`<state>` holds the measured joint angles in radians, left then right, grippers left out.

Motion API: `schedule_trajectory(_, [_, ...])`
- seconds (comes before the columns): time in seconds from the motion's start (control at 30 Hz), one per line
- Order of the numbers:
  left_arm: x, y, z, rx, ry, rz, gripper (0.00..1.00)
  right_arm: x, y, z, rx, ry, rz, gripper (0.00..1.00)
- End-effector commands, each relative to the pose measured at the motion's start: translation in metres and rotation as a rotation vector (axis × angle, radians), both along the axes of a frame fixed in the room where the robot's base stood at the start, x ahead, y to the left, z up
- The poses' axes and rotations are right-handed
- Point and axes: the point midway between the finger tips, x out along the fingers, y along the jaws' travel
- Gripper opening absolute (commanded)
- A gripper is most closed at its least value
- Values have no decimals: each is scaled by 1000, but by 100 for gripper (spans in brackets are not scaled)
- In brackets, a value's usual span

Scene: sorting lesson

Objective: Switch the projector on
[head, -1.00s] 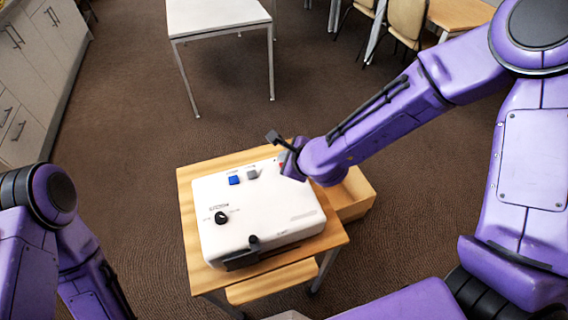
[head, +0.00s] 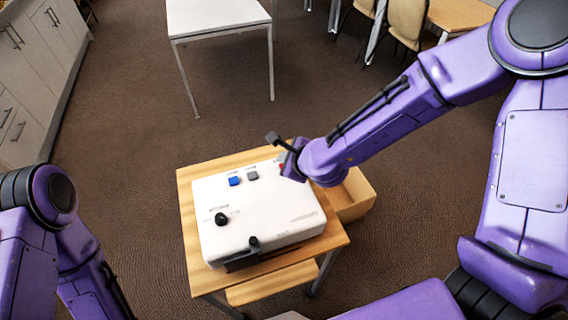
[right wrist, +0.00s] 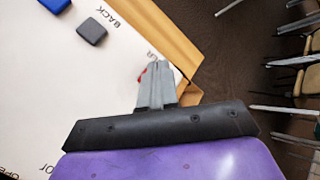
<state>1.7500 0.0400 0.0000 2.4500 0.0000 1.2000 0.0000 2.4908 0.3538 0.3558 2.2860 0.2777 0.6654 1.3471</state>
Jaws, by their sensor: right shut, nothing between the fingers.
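The projector (head: 265,218) is a white box on a small wooden table. Its top carries a blue button (head: 234,181), a grey button (head: 252,175) and a black knob (head: 221,219). A red button (head: 282,164) near the far right corner is mostly hidden by my right gripper. In the right wrist view, the closed grey fingers of my right gripper (right wrist: 155,66) are over that corner, and a red edge (right wrist: 142,76) shows beside them. I cannot tell whether they touch the button. The grey button (right wrist: 92,31) lies clear of them. My left gripper is out of view.
The wooden table (head: 190,215) has a narrow rim around the projector. An open wooden drawer or box (head: 357,194) sticks out at its right. A white table (head: 218,20) stands farther back, cabinets (head: 38,60) at the left. The carpet between is clear.

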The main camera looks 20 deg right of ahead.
Motion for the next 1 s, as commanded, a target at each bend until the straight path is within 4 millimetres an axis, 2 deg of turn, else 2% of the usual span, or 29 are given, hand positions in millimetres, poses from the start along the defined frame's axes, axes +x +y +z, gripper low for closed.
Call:
schedule_trajectory(0.47, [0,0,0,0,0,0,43,0,0,0,0,0,0,0])
schedule_trajectory(0.73, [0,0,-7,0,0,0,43,0,0,-10,2,1,-1,0])
schedule_trajectory(1.0, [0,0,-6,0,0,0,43,0,0,-9,0,0,0,0])
